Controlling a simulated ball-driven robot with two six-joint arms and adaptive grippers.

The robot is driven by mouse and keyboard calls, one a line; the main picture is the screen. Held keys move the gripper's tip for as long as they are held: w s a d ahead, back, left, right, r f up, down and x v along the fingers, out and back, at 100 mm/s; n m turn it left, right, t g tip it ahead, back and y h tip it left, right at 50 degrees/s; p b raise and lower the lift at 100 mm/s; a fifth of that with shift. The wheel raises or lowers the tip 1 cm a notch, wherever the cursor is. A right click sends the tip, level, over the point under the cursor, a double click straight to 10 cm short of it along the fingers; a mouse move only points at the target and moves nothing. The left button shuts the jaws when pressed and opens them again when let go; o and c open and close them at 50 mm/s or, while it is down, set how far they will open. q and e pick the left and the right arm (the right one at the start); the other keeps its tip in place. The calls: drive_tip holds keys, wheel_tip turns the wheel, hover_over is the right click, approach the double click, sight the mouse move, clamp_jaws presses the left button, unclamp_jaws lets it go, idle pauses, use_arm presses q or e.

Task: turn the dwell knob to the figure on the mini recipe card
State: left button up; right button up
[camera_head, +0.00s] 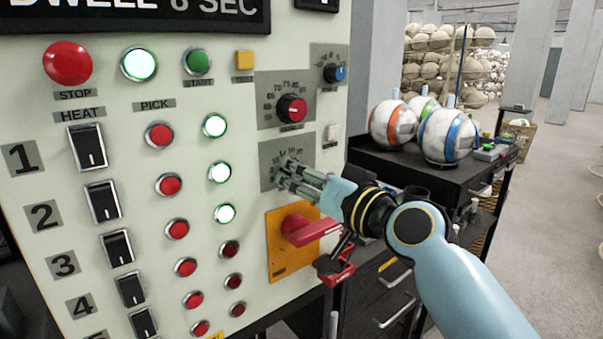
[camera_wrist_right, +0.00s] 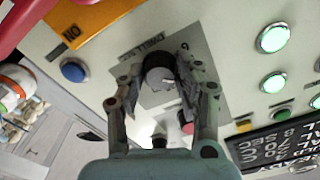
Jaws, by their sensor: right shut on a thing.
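The dwell knob (camera_wrist_right: 158,78) is black with a grey cap, on a grey scale plate (camera_wrist_right: 205,65) in the right wrist view. My right gripper (camera_wrist_right: 165,75) is shut on it, one finger on each side. In the head view, my right gripper (camera_head: 284,172) reaches the same plate (camera_head: 268,181) from the right and hides the knob. A few scale figures show above the fingers, too small to read surely. The display (camera_head: 130,14) reads "DWELL 8 SEC". I cannot make out the mini recipe card. My left gripper is not in view.
A red-capped knob (camera_head: 291,109) sits just above. A red lever handle (camera_head: 312,230) on an orange plate (camera_head: 276,238) is close below my right gripper. A black cart (camera_head: 436,180) with several balls stands to the right. Buttons and rocker switches fill the panel's left.

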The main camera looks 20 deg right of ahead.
drive_tip(key=o, duration=1.1)
drive_tip(key=shift+o, duration=0.2)
drive_tip(key=shift+s+d, duration=0.1)
drive_tip(key=shift+s, duration=0.15)
drive_tip(key=v, duration=1.1)
drive_tip(key=shift+s, duration=0.3)
drive_tip(key=shift+d, duration=0.1)
